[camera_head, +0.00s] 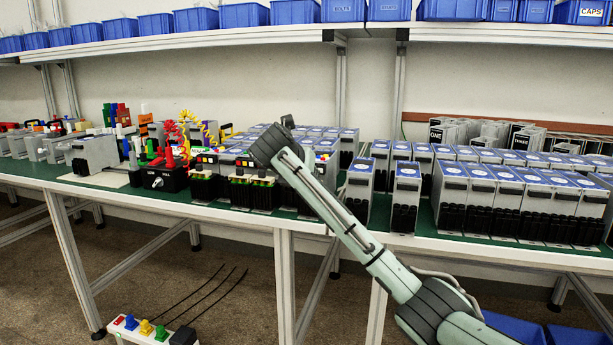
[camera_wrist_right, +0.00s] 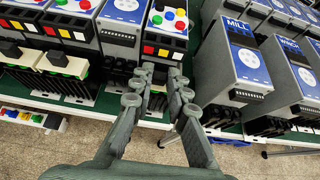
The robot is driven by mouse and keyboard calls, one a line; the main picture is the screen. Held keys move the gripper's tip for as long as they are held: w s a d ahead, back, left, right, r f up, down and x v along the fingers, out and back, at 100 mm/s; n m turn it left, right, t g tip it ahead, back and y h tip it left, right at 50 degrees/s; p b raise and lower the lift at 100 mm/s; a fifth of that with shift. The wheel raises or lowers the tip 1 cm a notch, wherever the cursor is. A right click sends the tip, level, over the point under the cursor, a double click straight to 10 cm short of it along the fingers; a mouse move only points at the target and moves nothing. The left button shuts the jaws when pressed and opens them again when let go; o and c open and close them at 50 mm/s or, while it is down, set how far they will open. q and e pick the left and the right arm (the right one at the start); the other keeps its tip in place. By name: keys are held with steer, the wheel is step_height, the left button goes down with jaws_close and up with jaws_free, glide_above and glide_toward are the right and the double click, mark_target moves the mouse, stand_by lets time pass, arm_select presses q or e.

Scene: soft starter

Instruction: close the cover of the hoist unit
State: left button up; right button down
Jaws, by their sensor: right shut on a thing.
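I cannot read a hoist label in either view. In the right wrist view, a unit with red, white and blue buttons on top (camera_wrist_right: 166,22) has a black front with a yellow, white and red row. My right gripper (camera_wrist_right: 160,71) is at that front, just below the row. Its fingers are close together on a small dark part, largely hidden between them; I cannot tell whether it is the cover. In the head view my right gripper's tips are hidden behind my wrist, over the row of units. My left gripper is not in view.
Units with pale ledges (camera_wrist_right: 70,64) stand left of the gripper. A grey unit marked MILL (camera_wrist_right: 240,65) stands close on the right. More grey units (camera_head: 480,195) crowd the green bench. Blue bins (camera_head: 245,14) line the shelf above. A white switch strip (camera_head: 140,328) lies on the floor.

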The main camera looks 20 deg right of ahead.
steer(key=shift+w+d+g+y, duration=0.2)
steer(key=shift+g+y, duration=0.4)
steer(key=shift+g, duration=0.4)
steer(key=shift+a, duration=0.1)
steer(key=c, duration=1.5)
jaws_free()
steer(key=shift+r, duration=0.1)
steer(key=shift+v, duration=5.95)
